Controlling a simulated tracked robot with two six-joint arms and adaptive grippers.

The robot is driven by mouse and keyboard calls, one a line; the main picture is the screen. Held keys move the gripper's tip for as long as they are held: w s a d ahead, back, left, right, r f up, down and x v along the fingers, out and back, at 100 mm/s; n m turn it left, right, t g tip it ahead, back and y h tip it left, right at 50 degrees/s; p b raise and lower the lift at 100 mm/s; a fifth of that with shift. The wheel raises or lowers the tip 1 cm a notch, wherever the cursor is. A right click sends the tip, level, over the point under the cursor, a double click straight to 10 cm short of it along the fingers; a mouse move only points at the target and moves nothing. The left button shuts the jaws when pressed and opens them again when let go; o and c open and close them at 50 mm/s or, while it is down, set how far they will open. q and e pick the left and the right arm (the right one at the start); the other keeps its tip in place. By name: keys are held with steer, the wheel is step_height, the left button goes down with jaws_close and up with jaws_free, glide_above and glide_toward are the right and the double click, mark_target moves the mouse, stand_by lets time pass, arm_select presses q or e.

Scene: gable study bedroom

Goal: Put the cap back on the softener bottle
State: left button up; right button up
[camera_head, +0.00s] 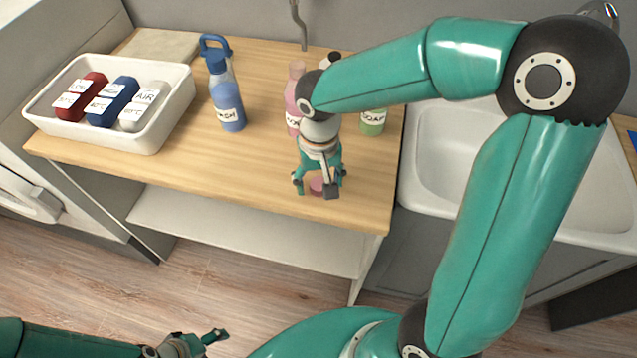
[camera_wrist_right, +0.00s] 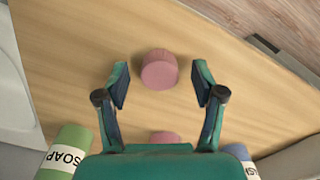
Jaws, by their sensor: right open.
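The pink cap (camera_head: 317,185) lies on the wooden counter near its front edge. In the right wrist view the cap (camera_wrist_right: 159,70) sits in the gap between the fingers of my right gripper (camera_wrist_right: 161,83), with space on both sides. My right gripper (camera_head: 317,189) is open and points down over the cap. The pink softener bottle (camera_head: 293,98) stands upright behind it, partly hidden by my right arm. A pink piece, probably of this bottle, shows in the right wrist view (camera_wrist_right: 165,137). My left gripper (camera_head: 213,338) is low at the bottom edge, away from the counter; its opening is unclear.
A blue wash bottle (camera_head: 228,103) stands left of the softener. A green soap bottle (camera_head: 372,122) stands to its right, partly behind my arm. A white tray (camera_head: 152,140) with several small bottles is at the left. A white sink (camera_head: 425,165) adjoins on the right. The front-middle counter is clear.

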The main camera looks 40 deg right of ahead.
mark_target(319, 184)
steer(key=c, duration=0.8)
steer(key=shift+c, duration=0.2)
step_height(319, 184, up, 20)
steer(key=shift+p, duration=0.45)
